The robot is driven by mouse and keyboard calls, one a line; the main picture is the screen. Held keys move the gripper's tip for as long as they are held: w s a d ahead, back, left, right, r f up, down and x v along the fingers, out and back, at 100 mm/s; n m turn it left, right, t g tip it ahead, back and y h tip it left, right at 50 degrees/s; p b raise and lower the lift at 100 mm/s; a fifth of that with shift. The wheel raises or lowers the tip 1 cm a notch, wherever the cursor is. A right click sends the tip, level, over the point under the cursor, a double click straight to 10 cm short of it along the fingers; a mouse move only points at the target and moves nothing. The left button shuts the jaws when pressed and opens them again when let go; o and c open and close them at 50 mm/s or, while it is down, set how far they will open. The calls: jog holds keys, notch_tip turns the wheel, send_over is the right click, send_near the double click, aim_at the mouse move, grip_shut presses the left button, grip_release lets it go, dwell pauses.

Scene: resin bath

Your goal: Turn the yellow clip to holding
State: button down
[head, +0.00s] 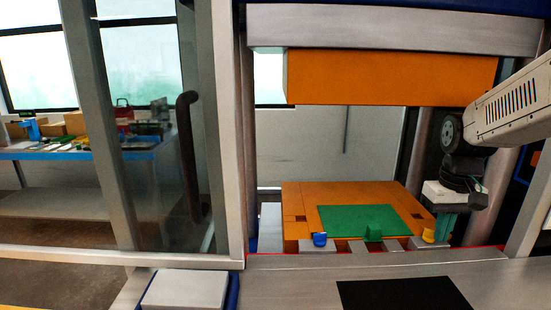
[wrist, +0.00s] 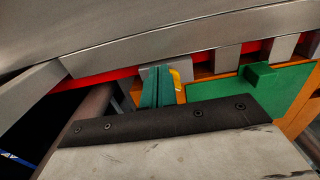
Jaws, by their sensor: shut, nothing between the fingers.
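The small yellow clip (head: 428,236) sits at the front right corner of the orange block (head: 293,228). In the wrist view the yellow clip (wrist: 178,82) shows as a bent yellow piece just right of my teal fingers. My gripper (head: 441,230) is at that corner, close beside the clip, with its fingers pressed together and nothing between them. In the wrist view my gripper (wrist: 158,75) points at the grey pad by the clip. Whether a finger touches the clip I cannot tell. A blue clip (head: 320,239) sits at the front left.
A green plate (head: 345,216) with a raised green tab (head: 373,232) lies on the orange block. A larger orange block (head: 390,77) hangs above. Grey posts flank the opening. A glass door (head: 165,190) with a dark handle (head: 188,150) is left. A black mat (head: 400,294) lies in front.

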jog(key=shift+s+d, duration=0.1)
jog(key=shift+s, duration=0.05)
jog(key=shift+s, duration=0.25)
notch_tip(320, 180, up, 6)
dwell(0.4)
jog(key=shift+w+a+f, duration=0.1)
jog(key=shift+a+f, duration=0.25)
jog(key=shift+f, duration=0.65)
jog(key=shift+a+f, duration=0.4)
jog(key=shift+f, duration=0.6)
jog(key=shift+w+a+f, duration=0.1)
jog(key=shift+a+f, duration=0.25)
jog(key=shift+f, duration=0.65)
